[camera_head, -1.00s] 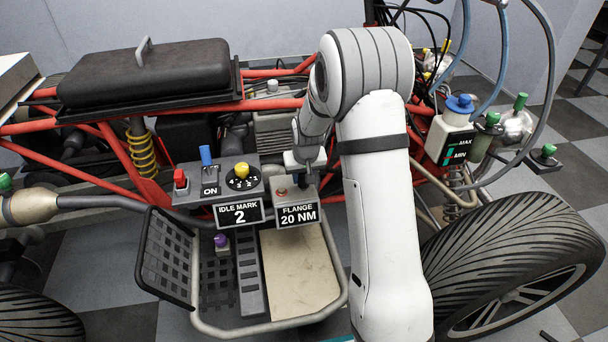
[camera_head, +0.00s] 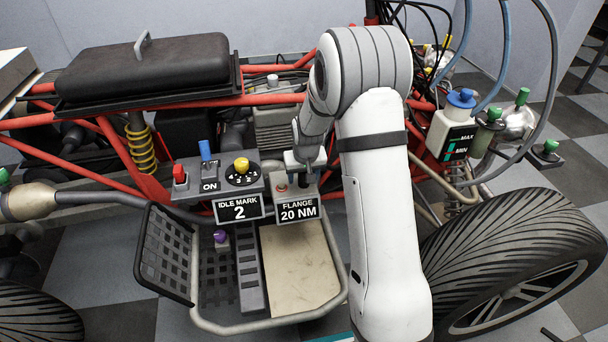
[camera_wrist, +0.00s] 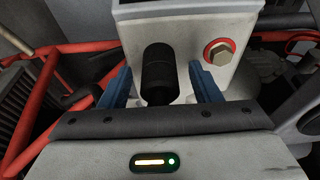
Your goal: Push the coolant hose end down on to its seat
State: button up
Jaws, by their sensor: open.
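My gripper (camera_head: 304,168) is over the grey box with the FLANGE 20 NM sign (camera_head: 298,211). In the wrist view its blue fingers (camera_wrist: 161,88) are open, one on each side of a black upright cylinder (camera_wrist: 159,70) on that box. The cylinder's lower end is hidden behind the gripper body, and I see no finger clearly touching it. I cannot tell for sure which part is the coolant hose end. A grey hose (camera_head: 551,62) curves down at the right, beside a white MAX/MIN bottle (camera_head: 447,135) with a blue cap (camera_head: 460,100).
A red-ringed hex bolt (camera_wrist: 219,52) sits beside the cylinder. Left of the box is a switch panel with a yellow knob (camera_head: 241,165), a blue switch (camera_head: 205,151) and a red button (camera_head: 179,173). Red frame tubes (camera_head: 270,104) run behind. A large tyre (camera_head: 520,245) stands at right.

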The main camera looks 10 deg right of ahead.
jog(key=p+v, duration=0.3)
jog(key=v, duration=0.4)
jog(key=shift+s+r, duration=0.15)
jog(key=shift+r, duration=0.2)
jog(key=shift+r, duration=0.15)
jog(key=s+r+p, duration=1)
jog(key=r, duration=0.5)
jog(key=s+r+p, duration=1)
jog(key=r+p, duration=0.1)
jog(key=r, duration=0.5)
jog(key=s+r+p, duration=1)
jog(key=r+p, duration=0.1)
jog(key=r, duration=0.4)
jog(key=shift+d+r, duration=0.15)
jog(key=shift+r, duration=0.25)
